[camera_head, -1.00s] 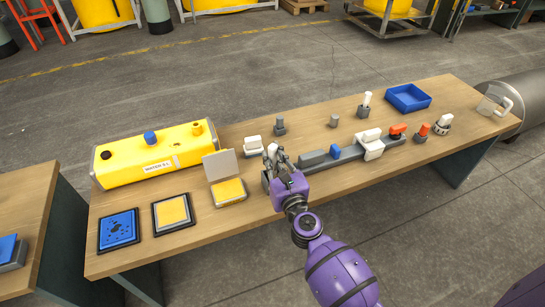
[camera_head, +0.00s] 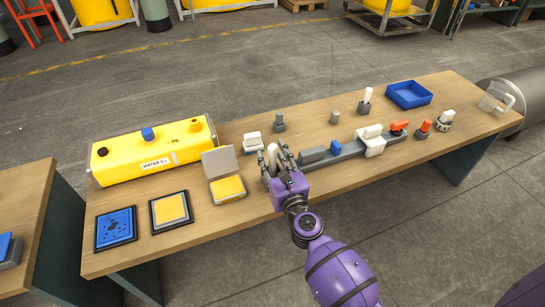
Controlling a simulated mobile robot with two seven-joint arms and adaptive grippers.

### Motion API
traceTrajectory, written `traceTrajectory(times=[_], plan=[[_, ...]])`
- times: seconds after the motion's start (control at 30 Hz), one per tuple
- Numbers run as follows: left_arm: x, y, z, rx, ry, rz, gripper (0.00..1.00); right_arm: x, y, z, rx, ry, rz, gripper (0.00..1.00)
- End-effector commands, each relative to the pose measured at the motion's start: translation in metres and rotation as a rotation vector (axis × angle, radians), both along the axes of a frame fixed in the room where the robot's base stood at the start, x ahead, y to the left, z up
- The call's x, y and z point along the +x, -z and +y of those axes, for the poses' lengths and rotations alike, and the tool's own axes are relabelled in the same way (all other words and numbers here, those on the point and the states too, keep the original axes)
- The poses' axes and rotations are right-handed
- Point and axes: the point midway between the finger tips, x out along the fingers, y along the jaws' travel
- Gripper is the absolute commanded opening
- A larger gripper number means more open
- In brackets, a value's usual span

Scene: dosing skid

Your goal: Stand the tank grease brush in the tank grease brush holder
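My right gripper (camera_head: 279,165) reaches over the table's front middle, fingers pointing away from me. A white upright piece (camera_head: 272,153) shows at its fingertips, partly hidden; I cannot tell whether the fingers touch it or whether it is the tank grease brush. A white-topped stick (camera_head: 367,95) stands upright in a small grey base (camera_head: 363,107) towards the back right. I cannot tell for sure which piece is the brush holder; a grey block with a post (camera_head: 279,122) stands behind my gripper. My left gripper is not in view.
Orange-topped parts (camera_head: 425,126) stand at the right. The front right edge is mostly clear.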

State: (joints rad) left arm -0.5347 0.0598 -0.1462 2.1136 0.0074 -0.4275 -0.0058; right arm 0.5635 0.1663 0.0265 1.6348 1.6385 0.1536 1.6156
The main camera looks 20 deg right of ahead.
Motion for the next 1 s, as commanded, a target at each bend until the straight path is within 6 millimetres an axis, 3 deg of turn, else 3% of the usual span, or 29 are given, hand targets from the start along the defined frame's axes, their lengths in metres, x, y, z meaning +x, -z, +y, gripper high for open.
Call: traceTrajectory(times=[0.1, 0.23, 0.63, 1.0], plan=[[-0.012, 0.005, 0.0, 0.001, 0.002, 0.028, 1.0, -0.002, 0.001, 0.0, 0.0, 0.0, 0.002, 0.39], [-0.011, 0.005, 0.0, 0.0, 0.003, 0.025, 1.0, -0.013, 0.001, 0.0, 0.0, 0.0, 0.002, 0.39], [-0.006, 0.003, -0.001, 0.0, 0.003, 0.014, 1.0, -0.07, 0.001, 0.001, -0.001, 0.0, 0.002, 0.39], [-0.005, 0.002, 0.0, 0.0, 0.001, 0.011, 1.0, -0.08, 0.0, 0.001, 0.001, 0.0, 0.0, 0.39]])
